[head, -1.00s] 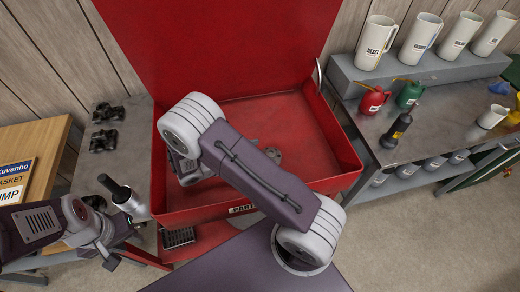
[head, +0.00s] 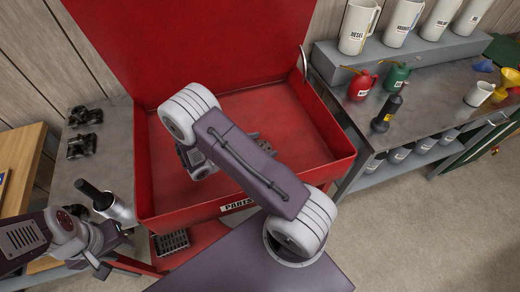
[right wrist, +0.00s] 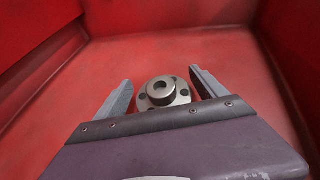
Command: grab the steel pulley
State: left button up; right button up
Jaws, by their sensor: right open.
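The steel pulley (right wrist: 164,92), a grey round flanged piece with a raised hub and holes, lies on the floor of the red parts tray (right wrist: 140,55). In the right wrist view it sits between the two fingers of my right gripper (right wrist: 160,78), which is open, with a gap at each side. The front part of the pulley is hidden by the gripper body. In the head view my right arm covers most of that spot. My left gripper (head: 103,268) is at the lower left, outside the tray; its fingers are too small to read.
The tray's walls (head: 250,197) rise around my right gripper. A bench (head: 430,110) at right holds jugs (head: 357,25), a red oil can (head: 361,85), a green one (head: 396,77) and a dark bottle (head: 386,113). Black parts (head: 84,116) lie on a grey table at left.

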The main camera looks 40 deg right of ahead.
jog(key=x, duration=0.2)
jog(key=shift+d+f, duration=0.15)
jog(key=shift+d, duration=0.2)
jog(key=shift+a, duration=0.1)
jog(key=shift+c, duration=0.9)
jog(key=shift+s, duration=0.1)
jog(key=c, duration=1.5)
jog(key=shift+s+a, duration=0.1)
grip_shut()
jog(key=r, duration=0.4)
jog(key=shift+w+r+p, duration=0.2)
jog(key=shift+w+p, duration=0.05)
jog(key=shift+p, duration=0.05)
jog(key=s+d+r+p, duration=0.2)
jog(key=s+r+p, duration=0.4)
jog(key=s+p, duration=0.5)
jog(key=shift+s+d+r, duration=0.25)
jog(key=shift+d+r, duration=0.1)
